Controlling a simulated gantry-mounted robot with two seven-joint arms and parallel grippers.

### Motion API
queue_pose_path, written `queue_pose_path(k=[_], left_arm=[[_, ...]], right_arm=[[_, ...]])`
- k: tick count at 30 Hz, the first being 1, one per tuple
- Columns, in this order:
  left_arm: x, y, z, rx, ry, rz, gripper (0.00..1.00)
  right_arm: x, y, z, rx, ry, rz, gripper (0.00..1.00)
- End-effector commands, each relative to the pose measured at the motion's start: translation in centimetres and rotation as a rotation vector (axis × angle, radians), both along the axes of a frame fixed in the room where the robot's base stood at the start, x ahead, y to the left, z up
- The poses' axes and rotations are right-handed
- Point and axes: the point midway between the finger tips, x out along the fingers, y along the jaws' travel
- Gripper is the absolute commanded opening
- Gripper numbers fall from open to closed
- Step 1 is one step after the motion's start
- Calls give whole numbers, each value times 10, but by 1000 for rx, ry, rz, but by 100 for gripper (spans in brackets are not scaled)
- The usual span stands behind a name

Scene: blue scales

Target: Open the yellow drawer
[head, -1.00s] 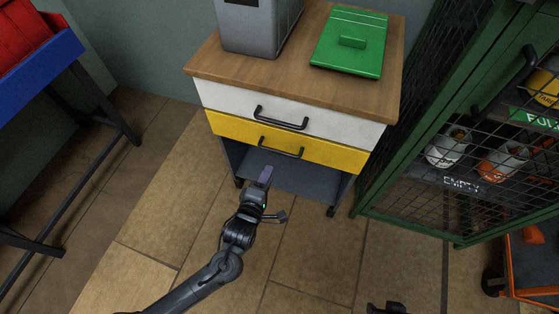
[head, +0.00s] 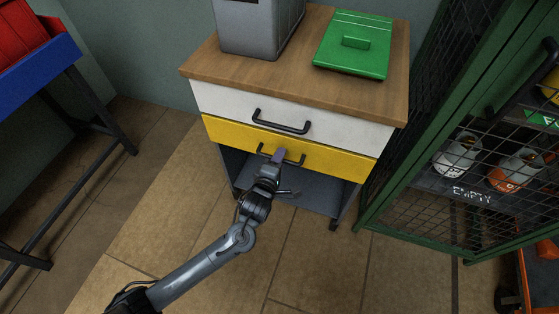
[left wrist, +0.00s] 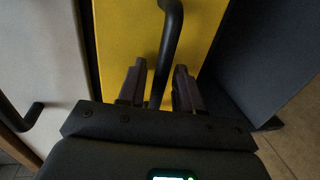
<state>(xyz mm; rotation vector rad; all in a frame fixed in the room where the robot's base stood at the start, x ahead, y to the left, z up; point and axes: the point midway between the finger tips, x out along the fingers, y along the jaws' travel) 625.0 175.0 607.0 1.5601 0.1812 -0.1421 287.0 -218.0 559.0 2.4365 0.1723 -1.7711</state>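The yellow drawer (head: 225,132) is the lower drawer of a wood-topped cabinet and looks shut, flush under the white drawer. Its black bar handle (head: 300,161) is partly hidden behind my left gripper (head: 278,156). In the left wrist view the handle (left wrist: 172,35) runs down between the two open fingers of my left gripper (left wrist: 159,88), with gaps visible at both sides. The yellow front (left wrist: 130,35) lies just beyond. My right gripper is not in view.
The white drawer (head: 225,100) with its own black handle (head: 282,121) is above. A grey box (head: 255,30) and a green lid-like panel (head: 353,45) rest on the wooden top (head: 290,65). A green mesh cage (head: 440,190) stands close at right. Floor in front is clear.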

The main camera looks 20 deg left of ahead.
Motion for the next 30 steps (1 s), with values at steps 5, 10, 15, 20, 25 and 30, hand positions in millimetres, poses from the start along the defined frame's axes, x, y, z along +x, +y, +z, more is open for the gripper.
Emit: queue_pose_path(k=[5, 10, 15, 20, 25, 30], left_arm=[[2, 0, 0, 0, 0, 0, 34], [2, 0, 0, 0, 0, 0, 28], [1, 0, 0, 0, 0, 0, 2], [1, 0, 0, 0, 0, 0, 0], [1, 0, 0, 0, 0, 0, 0], [-4, -9, 1, -3, 3, -13, 0]], right_arm=[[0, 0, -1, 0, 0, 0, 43], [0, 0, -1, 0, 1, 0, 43], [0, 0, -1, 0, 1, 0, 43], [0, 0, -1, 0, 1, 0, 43], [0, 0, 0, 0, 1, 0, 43], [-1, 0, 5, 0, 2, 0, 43]])
